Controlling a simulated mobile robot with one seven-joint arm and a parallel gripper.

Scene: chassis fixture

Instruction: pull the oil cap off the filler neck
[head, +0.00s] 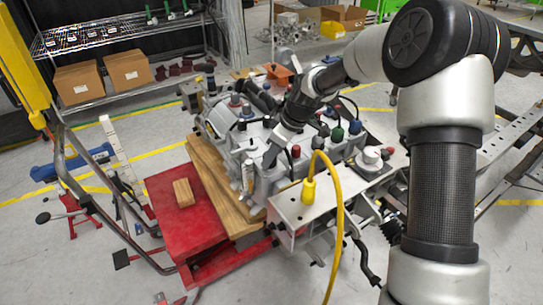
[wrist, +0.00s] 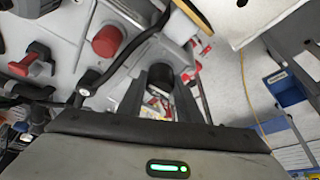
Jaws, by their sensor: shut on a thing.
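My gripper (head: 272,155) points down at the grey engine block (head: 225,130) in the head view. In the wrist view the two fingers of my gripper (wrist: 165,92) are on either side of a dark round cap (wrist: 160,76), which looks like the oil cap, and they are shut on it. The cap shows only in part between the fingers. The filler neck is hidden, so I cannot tell whether the cap still sits on it. In the head view my gripper covers the cap.
A red knob (wrist: 107,41) and a black cable are close to the fingers. The block rests on wooden boards (head: 212,180) by a red stand (head: 175,215). Several coloured caps crowd the block.

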